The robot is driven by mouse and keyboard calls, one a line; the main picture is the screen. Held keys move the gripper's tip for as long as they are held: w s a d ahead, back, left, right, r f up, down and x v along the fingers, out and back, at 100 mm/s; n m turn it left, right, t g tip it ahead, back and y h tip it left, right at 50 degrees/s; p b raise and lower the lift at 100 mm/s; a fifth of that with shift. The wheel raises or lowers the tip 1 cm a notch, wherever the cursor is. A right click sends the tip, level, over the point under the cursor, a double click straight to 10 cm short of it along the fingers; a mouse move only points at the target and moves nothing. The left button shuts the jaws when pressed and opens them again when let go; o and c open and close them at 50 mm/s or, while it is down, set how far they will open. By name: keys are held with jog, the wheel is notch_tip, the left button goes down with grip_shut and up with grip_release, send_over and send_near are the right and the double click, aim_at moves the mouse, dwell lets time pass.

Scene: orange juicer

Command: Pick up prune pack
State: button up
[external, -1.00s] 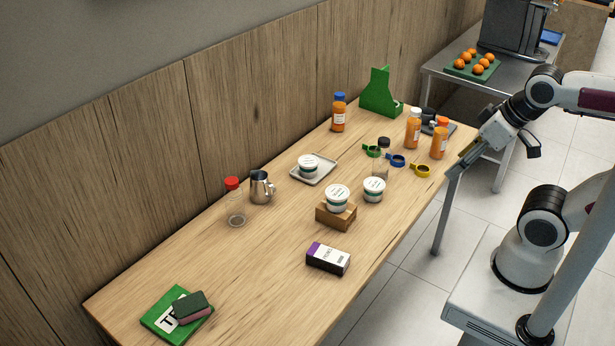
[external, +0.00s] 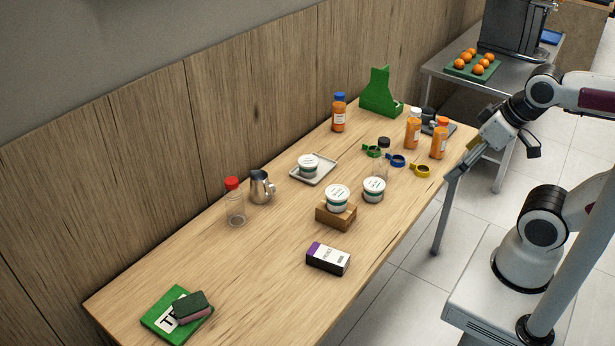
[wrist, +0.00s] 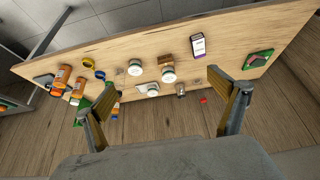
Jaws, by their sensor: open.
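The prune pack (external: 328,259) is a small box with purple, white and black faces. It lies on the wooden table near its front edge, with free table around it. In the wrist view the prune pack (wrist: 198,46) is near the top, right of centre. My gripper (external: 462,168) is at the right end of the table, by the edge, well away from the pack. In the wrist view its two fingers (wrist: 162,95) are spread wide with nothing between them.
A wooden block (external: 336,217) bearing a white-lidded jar stands behind the pack, with another jar (external: 374,190) beyond. Orange bottles (external: 439,140) and a yellow ring-shaped item (external: 421,170) are near my gripper. The table's front left is mostly clear.

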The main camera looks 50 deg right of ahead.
jog(key=w+d+n+t+h, duration=0.1)
jog(key=w+d, duration=0.1)
jog(key=w, duration=0.3)
jog(key=w+d+r+n+t+h, duration=0.1)
jog(key=w+d, duration=0.1)
jog(key=w, duration=0.4)
jog(key=w+d+t+h, duration=0.1)
jog(key=w+d, duration=0.2)
jog(key=w, duration=0.2)
jog(key=w+a+f+n+t+y, duration=0.1)
jog(key=w+f+n, duration=0.15)
jog(key=w, duration=0.45)
jog(key=w+a+f+n+t+y, duration=0.1)
jog(key=w+n+y, duration=0.15)
jog(key=w, duration=0.45)
jog(key=w+a+f+n+g+y, duration=0.1)
jog(key=w+a+f+n+y, duration=0.15)
jog(key=a+f, duration=0.3)
jog(key=w+a+f+n+g+y, duration=0.1)
jog(key=a+f+n+y, duration=0.25)
jog(key=f, duration=0.25)
jog(key=s+a+f+n+g+y, duration=0.2)
jog(key=s+a+f+g+y, duration=0.3)
jog(key=s+a+f+y, duration=0.2)
jog(key=shift+s+a+f+n+g, duration=0.35)
jog(key=shift+s+a+f, duration=0.6)
jog(key=shift+s+f, duration=0.4)
